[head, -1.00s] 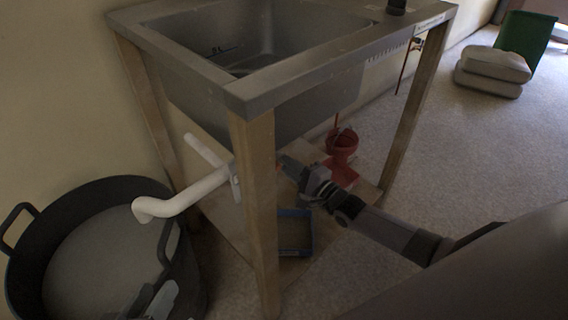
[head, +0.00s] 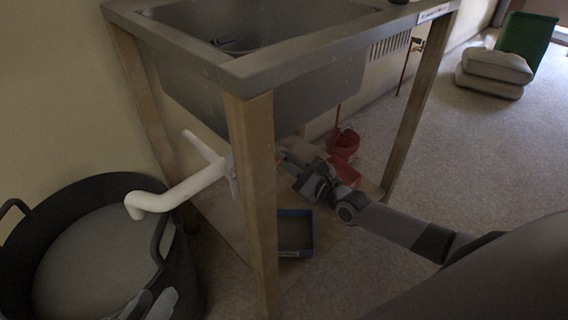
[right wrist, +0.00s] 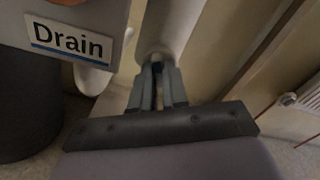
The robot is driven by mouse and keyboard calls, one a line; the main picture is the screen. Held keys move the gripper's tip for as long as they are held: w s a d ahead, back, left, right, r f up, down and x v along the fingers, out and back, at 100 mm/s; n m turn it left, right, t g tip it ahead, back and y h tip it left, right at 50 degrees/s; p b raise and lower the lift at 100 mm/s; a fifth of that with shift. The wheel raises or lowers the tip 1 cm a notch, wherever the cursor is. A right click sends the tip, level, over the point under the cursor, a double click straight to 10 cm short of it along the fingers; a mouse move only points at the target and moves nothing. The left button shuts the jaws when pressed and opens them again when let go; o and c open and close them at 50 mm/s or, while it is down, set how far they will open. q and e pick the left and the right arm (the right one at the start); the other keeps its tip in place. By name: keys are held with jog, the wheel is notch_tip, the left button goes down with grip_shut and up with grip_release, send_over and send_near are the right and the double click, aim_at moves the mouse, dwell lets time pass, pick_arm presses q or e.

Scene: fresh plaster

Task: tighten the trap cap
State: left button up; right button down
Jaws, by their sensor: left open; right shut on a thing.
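White trap pipework (head: 180,192) runs under the sink, from behind the front wooden leg out over the black tub. My right gripper (head: 284,162) reaches in from the right beside that leg; the leg hides part of the pipe. In the right wrist view my right gripper (right wrist: 157,72) is shut at the lower end of a white pipe (right wrist: 168,28). The piece between its fingers is small and dark, mostly covered, and I cannot make out the cap clearly. My left gripper (head: 150,304) is open and empty at the bottom edge, by the tub's near rim.
The black tub (head: 190,275) stands at the left. The wooden leg (head: 256,200) stands between the pipe and my right arm. A blue tray (head: 309,232) and a red item (head: 343,143) lie below the sink (head: 310,95). A "Drain" label (right wrist: 68,40) is near my right gripper.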

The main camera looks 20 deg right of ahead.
jog(key=m+b, duration=0.4)
jog(key=m, duration=0.2)
jog(key=shift+f, duration=0.1)
jog(key=c, duration=1.1)
grip_release()
jog(key=shift+p+v, duration=0.45)
jog(key=shift+v, duration=5.55)
